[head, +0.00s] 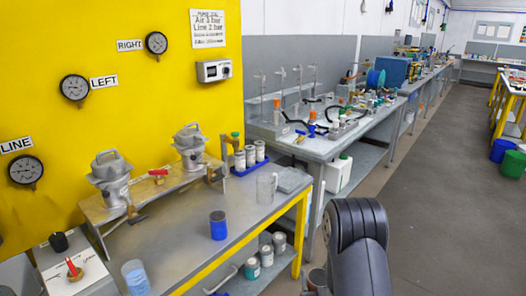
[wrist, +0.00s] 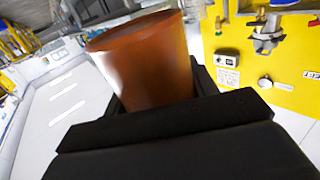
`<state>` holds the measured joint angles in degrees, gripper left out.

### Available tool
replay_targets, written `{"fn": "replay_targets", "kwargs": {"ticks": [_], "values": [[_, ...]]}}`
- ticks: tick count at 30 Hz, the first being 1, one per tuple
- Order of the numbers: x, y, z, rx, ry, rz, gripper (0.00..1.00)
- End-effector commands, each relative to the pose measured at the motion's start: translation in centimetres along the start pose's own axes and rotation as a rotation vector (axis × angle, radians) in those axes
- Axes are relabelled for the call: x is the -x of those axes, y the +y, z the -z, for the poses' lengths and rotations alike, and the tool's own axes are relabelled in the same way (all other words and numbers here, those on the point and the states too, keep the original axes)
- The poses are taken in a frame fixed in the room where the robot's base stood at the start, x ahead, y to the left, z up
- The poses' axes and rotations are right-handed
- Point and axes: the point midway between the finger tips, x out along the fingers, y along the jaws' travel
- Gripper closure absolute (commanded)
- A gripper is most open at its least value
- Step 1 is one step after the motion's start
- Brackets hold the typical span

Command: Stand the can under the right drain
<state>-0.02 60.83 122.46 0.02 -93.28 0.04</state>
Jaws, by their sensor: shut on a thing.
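My gripper (wrist: 155,104) shows in the wrist view as black jaws shut around a copper-brown, slightly tapered can (wrist: 150,62). The can's upper part stands out above the jaws, its lower part is hidden, and it looks tilted in this view. In the head view my arm covers the lower right, and the jaws and held can cannot be made out clearly. The right drum (head: 190,147) stands on a raised shelf against the yellow panel, with its drain tap (head: 215,174) at the shelf's front. The left drum (head: 111,178) has its own tap (head: 134,214).
A blue can (head: 218,226) stands on the grey bench (head: 185,245) in front of the drums. A clear jug (head: 266,189) and a blue rack of small tins (head: 250,160) stand to the right. A blue beaker (head: 135,277) stands at front left. Open floor lies right.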

Motion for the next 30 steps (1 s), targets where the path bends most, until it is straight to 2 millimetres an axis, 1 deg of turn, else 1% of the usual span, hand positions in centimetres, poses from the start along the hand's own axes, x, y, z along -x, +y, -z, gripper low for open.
{"fn": "replay_targets", "kwargs": {"ticks": [1, 4, 12, 15, 20, 30], "values": [[0.0, 0.0, 0.3, 0.000, -0.001, 0.000, 0.68], [0.3, 0.0, -0.3, 0.000, -0.003, 0.000, 0.68], [2.9, 0.0, -3.8, 0.000, -0.006, 0.000, 0.68], [3.7, 0.0, -4.7, 0.000, -0.005, 0.000, 0.68], [4.3, 0.0, -5.2, 0.000, -0.001, 0.000, 0.68], [4.3, 0.0, -5.2, 0.000, 0.000, 0.000, 0.68]]}}
